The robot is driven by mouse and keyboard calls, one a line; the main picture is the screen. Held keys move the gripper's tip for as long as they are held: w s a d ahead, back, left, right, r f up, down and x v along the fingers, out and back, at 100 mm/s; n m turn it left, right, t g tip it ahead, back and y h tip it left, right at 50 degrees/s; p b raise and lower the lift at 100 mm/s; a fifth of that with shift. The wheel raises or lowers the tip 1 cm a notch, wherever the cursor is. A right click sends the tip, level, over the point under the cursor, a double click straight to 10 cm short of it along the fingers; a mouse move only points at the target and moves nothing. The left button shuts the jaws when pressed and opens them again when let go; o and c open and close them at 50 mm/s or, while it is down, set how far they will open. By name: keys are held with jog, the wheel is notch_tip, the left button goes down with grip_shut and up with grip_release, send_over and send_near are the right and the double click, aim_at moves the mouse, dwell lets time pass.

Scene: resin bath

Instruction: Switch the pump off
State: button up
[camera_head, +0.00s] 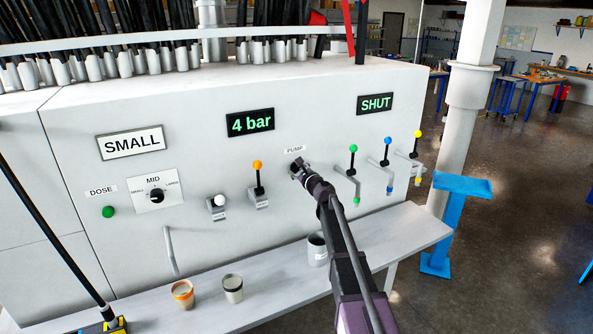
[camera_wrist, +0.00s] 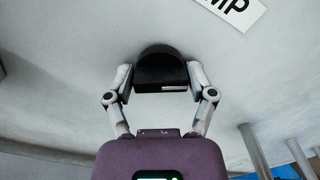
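The PUMP label (camera_head: 295,149) is on the pale machine front, and part of it shows at the top of the wrist view (camera_wrist: 235,10). Below it is a black rounded pump knob (camera_wrist: 161,68), largely hidden by my gripper (camera_head: 299,170) in the head view. In the wrist view the two fingers of my gripper (camera_wrist: 160,82) stand on either side of the knob, with their pads against its sides. I cannot read any on or off mark on the knob.
Left of the pump are an orange-topped lever (camera_head: 258,175) and a white-topped lever (camera_head: 218,204). Right are taps with green (camera_head: 353,149), blue (camera_head: 387,142) and yellow (camera_head: 417,135) knobs. Displays read "4 bar" (camera_head: 250,122) and "SHUT" (camera_head: 376,104). Cups stand on the shelf (camera_head: 270,290) below.

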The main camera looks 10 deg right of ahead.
jog(key=c, duration=0.5)
jog(key=shift+o, duration=0.2)
jog(key=shift+a, duration=0.15)
jog(key=shift+n, duration=0.5)
jog(key=n, duration=0.4)
jog(key=shift+n, duration=0.3)
jog(key=n, duration=0.6)
jog(key=shift+d, duration=0.2)
jog(key=shift+n, duration=0.3)
